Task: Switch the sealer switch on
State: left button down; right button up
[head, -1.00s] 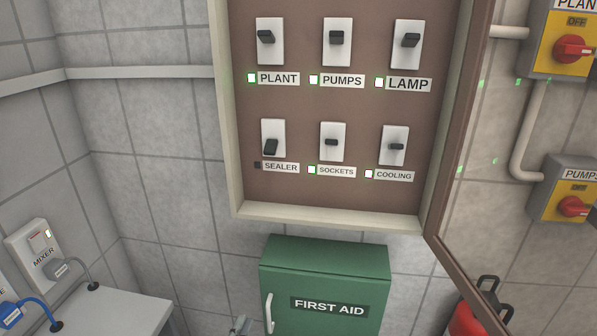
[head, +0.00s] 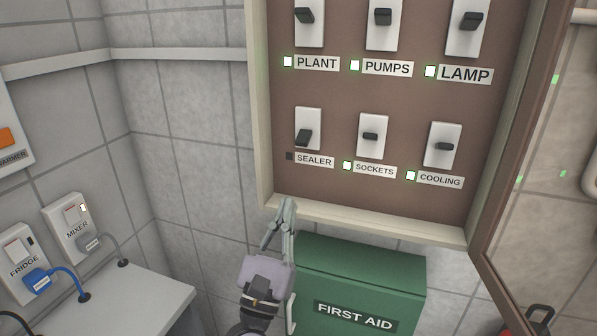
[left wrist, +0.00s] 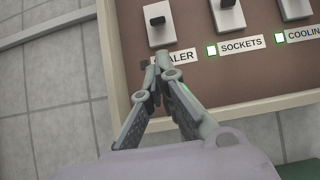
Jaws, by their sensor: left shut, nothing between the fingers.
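The sealer switch (head: 306,130) is a white plate with a black lever, in the lower left of the brown panel. Its lever points down and the small lamp by its SEALER label (head: 314,160) is dark. The switch also shows at the top of the left wrist view (left wrist: 158,22), its label partly hidden by my fingers. My left gripper (head: 284,204) is shut and empty, in front of the panel's lower frame edge, below the sealer switch. In the left wrist view its fingertips (left wrist: 157,66) overlap the label's left end. My right gripper is not in view.
The sockets switch (head: 372,136) and cooling switch (head: 442,145) sit right of the sealer switch, their lamps lit green. The panel's raised frame (head: 370,222) and open door (head: 503,190) border it. A green first aid box (head: 365,270) hangs below.

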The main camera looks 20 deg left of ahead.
aim_at(303, 139)
pick_arm(q)
jog(key=p+x, duration=0.4)
jog(key=x, duration=0.6)
jog(key=shift+p, duration=0.3)
jog(key=shift+s+r+g+p, duration=0.1)
jog(key=shift+s+g+p, duration=0.2)
jog(key=shift+p, duration=0.45)
jog(key=shift+r+g+p, duration=0.1)
jog(key=shift+g+p, duration=0.2)
jog(key=shift+p, duration=0.25)
jog(key=shift+s+p, duration=0.15)
jog(key=shift+p, duration=0.15)
